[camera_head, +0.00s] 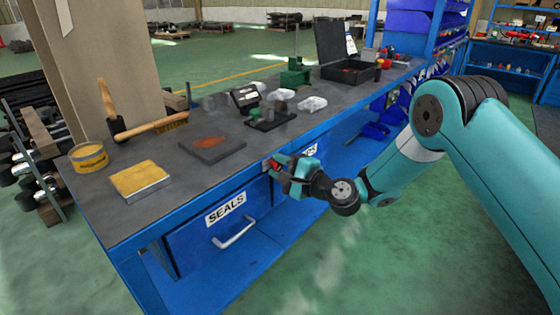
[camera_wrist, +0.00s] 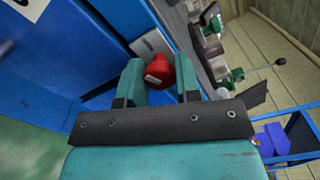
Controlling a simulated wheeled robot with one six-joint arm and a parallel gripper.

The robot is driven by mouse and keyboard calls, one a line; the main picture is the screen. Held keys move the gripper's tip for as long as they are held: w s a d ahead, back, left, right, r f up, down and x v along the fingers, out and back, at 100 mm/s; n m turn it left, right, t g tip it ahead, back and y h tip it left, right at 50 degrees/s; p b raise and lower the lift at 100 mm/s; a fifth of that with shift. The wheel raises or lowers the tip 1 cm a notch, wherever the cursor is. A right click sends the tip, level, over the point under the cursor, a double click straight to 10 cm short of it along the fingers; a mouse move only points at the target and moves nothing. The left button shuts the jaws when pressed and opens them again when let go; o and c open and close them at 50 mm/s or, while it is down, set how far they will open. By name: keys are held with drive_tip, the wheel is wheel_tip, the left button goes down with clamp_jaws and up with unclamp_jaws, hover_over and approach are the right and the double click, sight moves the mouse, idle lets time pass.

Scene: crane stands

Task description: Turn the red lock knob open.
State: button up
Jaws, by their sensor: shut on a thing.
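The red lock knob (camera_wrist: 159,72) sits on a metal plate (camera_wrist: 152,45) on the blue bench front in the wrist view. My gripper (camera_wrist: 160,80) has its two teal fingers on either side of the knob and is shut on it. In the head view, my gripper (camera_head: 276,172) is at the bench's front edge, beside the drawer labelled SEALS (camera_head: 218,222). A small red part of the knob (camera_head: 272,165) shows there at the fingertips; the rest is hidden. I cannot tell how far the knob is turned.
The dark bench top (camera_head: 100,205) carries a yellow tin (camera_head: 88,158), a yellow block (camera_head: 140,180), a wooden-handled brush (camera_head: 155,127), a dark plate (camera_head: 212,148) and an open black case (camera_head: 345,65). The SEALS drawer has a protruding handle (camera_head: 234,234). Green floor in front is open.

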drive_tip(key=shift+m+p, duration=1.05)
drive_tip(key=shift+m, duration=1.25)
drive_tip(key=shift+f, duration=0.1)
drive_tip(key=o, duration=0.9)
drive_tip(key=shift+d, duration=0.15)
drive_tip(key=b+v, duration=1.7)
drive_tip(key=shift+s+d, duration=0.1)
drive_tip(key=shift+s, duration=0.05)
